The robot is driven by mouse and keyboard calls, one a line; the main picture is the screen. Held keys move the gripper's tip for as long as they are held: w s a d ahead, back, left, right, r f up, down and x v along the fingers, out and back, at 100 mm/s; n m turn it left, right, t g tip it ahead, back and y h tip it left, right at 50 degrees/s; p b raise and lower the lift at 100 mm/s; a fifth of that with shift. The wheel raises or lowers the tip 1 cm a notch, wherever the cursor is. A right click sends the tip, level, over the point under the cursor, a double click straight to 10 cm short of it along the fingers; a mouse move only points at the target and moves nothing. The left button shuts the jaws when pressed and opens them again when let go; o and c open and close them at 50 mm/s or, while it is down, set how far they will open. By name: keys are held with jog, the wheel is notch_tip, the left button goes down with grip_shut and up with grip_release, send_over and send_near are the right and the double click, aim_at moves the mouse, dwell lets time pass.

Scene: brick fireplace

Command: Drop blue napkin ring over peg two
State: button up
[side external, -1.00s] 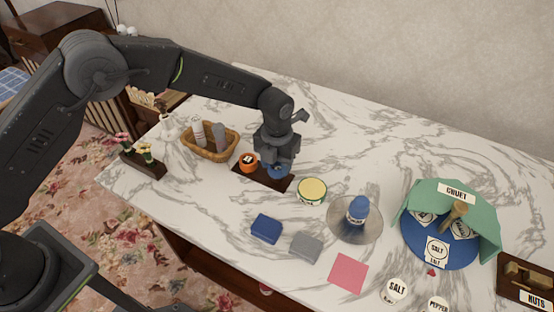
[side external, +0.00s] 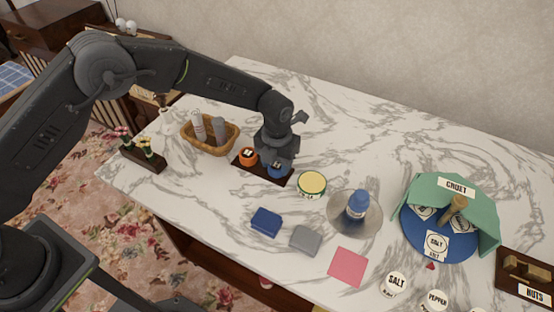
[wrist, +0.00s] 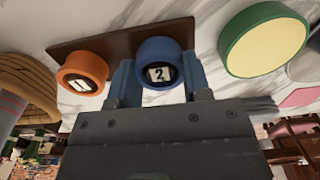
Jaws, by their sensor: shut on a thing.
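The blue napkin ring (side external: 278,172) sits around peg two (wrist: 159,74), whose top marked "2" shows inside it in the wrist view. My gripper (side external: 278,162) is shut on the ring, one finger on each side of it. In the wrist view the fingers hold the ring's (wrist: 157,46) near edge. The ring is low over the dark wooden peg board (side external: 268,180); whether it rests on the board is hidden. An orange ring (side external: 248,156) surrounds the peg to the left, also in the wrist view (wrist: 74,68).
A wicker basket (side external: 232,142) with shakers stands left of the board. A yellow-topped green tin (side external: 312,184) stands close on the right. A blue block (side external: 266,222), a grey block (side external: 305,240) and a blue bottle (side external: 357,204) on a round plate lie farther right.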

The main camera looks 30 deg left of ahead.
jog(key=shift+f, duration=0.15)
jog(key=o, duration=1)
notch_tip(320, 180, up, 14)
dwell(0.3)
